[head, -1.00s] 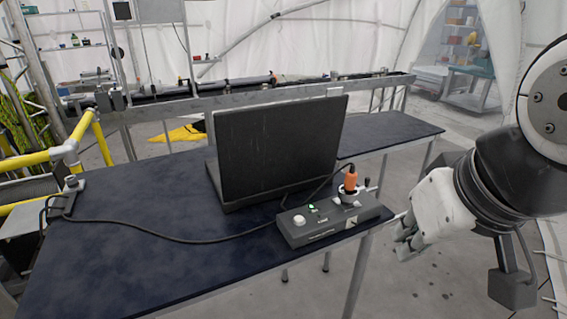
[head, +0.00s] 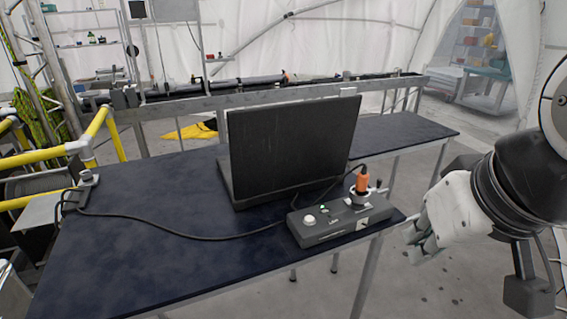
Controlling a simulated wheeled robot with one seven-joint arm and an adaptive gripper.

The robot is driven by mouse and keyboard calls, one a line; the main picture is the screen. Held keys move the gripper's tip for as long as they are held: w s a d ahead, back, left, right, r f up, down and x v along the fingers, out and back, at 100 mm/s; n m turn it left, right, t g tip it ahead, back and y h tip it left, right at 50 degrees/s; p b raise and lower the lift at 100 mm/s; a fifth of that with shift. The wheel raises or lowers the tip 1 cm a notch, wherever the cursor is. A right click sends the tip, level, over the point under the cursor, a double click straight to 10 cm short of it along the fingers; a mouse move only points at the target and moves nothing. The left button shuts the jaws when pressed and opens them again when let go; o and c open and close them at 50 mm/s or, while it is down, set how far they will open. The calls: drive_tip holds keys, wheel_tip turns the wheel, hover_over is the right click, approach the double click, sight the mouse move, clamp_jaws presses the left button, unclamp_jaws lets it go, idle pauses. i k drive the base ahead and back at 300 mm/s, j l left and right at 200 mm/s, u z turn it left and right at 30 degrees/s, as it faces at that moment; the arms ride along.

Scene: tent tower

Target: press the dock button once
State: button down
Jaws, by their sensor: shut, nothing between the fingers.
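The dock (head: 342,222) is a dark grey box near the front right edge of the dark blue table. A round white button (head: 309,220) sits on its left end, beside a small green light. An orange plug (head: 362,183) stands upright in a round socket at the dock's right end, with a black cable. My gripper (head: 418,248) is to the right of the dock, off the table's edge, shut and empty. It is apart from the dock and the button.
A black laptop or screen (head: 290,150) stands behind the dock. The table (head: 150,240) is clear at its left front, apart from a black cable (head: 170,232). A yellow railing (head: 95,130) stands at the left, and a metal rail (head: 270,101) runs behind.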

sight(309, 219)
drive_tip(key=j+z, duration=0.2)
drive_tip(key=j, duration=0.3)
drive_tip(key=k+j+z, duration=0.15)
drive_tip(key=j, duration=0.3)
drive_tip(key=k+j+z, duration=0.2)
drive_tip(key=j, duration=0.3)
drive_tip(key=i, duration=0.1)
